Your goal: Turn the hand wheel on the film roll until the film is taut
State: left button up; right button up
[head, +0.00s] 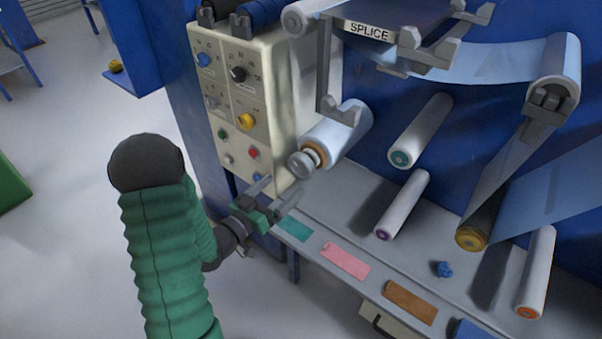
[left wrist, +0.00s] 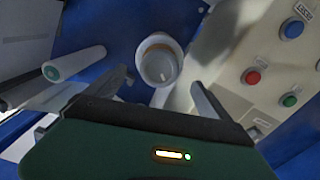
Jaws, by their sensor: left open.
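The film roll (head: 345,128) is a pale blue cylinder mounted under the splice bracket. The grey hand wheel (head: 302,164) sits on its near end, in front of an orange-brown core ring. In the left wrist view the hand wheel (left wrist: 158,66) faces the camera, a little beyond the fingertips and between them. My left gripper (head: 279,191) is open and empty, just below and left of the hand wheel, apart from it. Its two fingers also show in the left wrist view (left wrist: 160,88). The film (head: 480,62) runs at the upper right over a roller. My right gripper is not in view.
A cream control panel (head: 240,100) with knobs and buttons stands close left of the wheel. White rollers (head: 420,130) stick out at the right. The grey ledge (head: 345,215) below carries coloured labels and a small blue item (head: 443,269).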

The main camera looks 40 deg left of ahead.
aim_at(298, 171)
pick_arm(q)
jog(key=w, duration=0.8)
jog(key=shift+w+f+b, duration=0.1)
jog(key=shift+w+b, duration=0.25)
jog(key=shift+w+d, duration=0.1)
jog(key=shift+w, duration=0.1)
jog(key=shift+c, duration=0.4)
jog(key=c, duration=1.3)
